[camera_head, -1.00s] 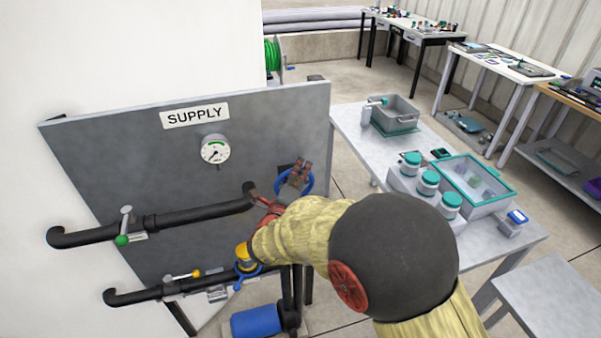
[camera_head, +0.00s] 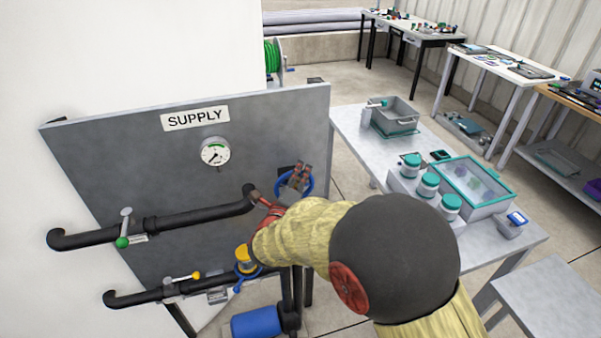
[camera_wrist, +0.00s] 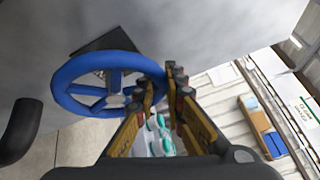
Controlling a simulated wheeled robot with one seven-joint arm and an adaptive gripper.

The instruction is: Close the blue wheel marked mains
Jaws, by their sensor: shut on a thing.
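The blue wheel (camera_wrist: 76,103) is mounted on the grey panel. In the wrist view it fills the left half, with its rim reaching between my gripper's fingers (camera_wrist: 160,82). My gripper is shut on the rim at its right side. In the head view the blue wheel (camera_head: 309,186) shows right of the black pipe, partly hidden behind my gripper (camera_head: 298,170) and forearm. A dark plate sits behind the wheel; I cannot read a mains label on it.
The grey panel (camera_head: 100,150) carries a SUPPLY sign, a gauge (camera_head: 214,152), a green-tipped lever (camera_head: 123,240) and a yellow-tipped lever (camera_head: 195,275). A yellow cap (camera_head: 245,257) stands below my arm. A table (camera_head: 352,140) with jars and bins stands to the right.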

